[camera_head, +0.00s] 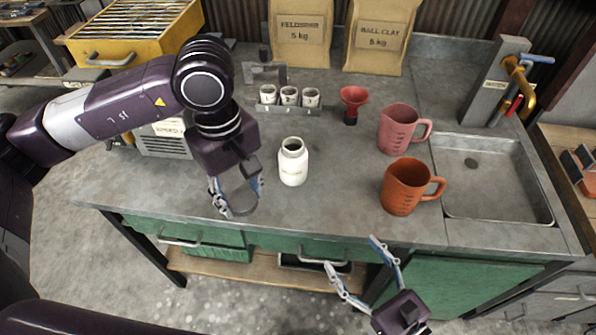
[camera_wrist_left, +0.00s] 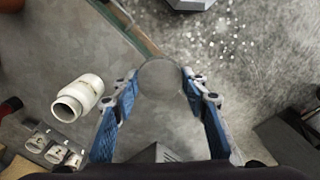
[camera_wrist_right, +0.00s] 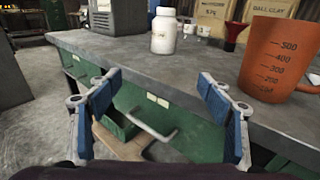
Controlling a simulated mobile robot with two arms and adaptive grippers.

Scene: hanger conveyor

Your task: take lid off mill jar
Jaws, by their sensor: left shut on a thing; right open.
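The white mill jar (camera_head: 293,163) stands upright on the grey worktop, its mouth open and uncovered. It also shows in the left wrist view (camera_wrist_left: 82,95) and the right wrist view (camera_wrist_right: 164,33). My left gripper (camera_head: 238,198) is shut on the round grey lid (camera_wrist_left: 160,78), holding it by its rim between the fingertips. The lid is to the left of the jar and apart from it, near the front edge. My right gripper (camera_head: 352,254) is open and empty, in front of the worktop's front edge and below the orange jug.
An orange measuring jug (camera_head: 402,187), a pink jug (camera_head: 397,128) and a red funnel (camera_head: 352,100) stand right of the jar. A rack of small cups (camera_head: 290,108) is behind it. A sink (camera_head: 492,180) is at the right. The worktop's front middle is clear.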

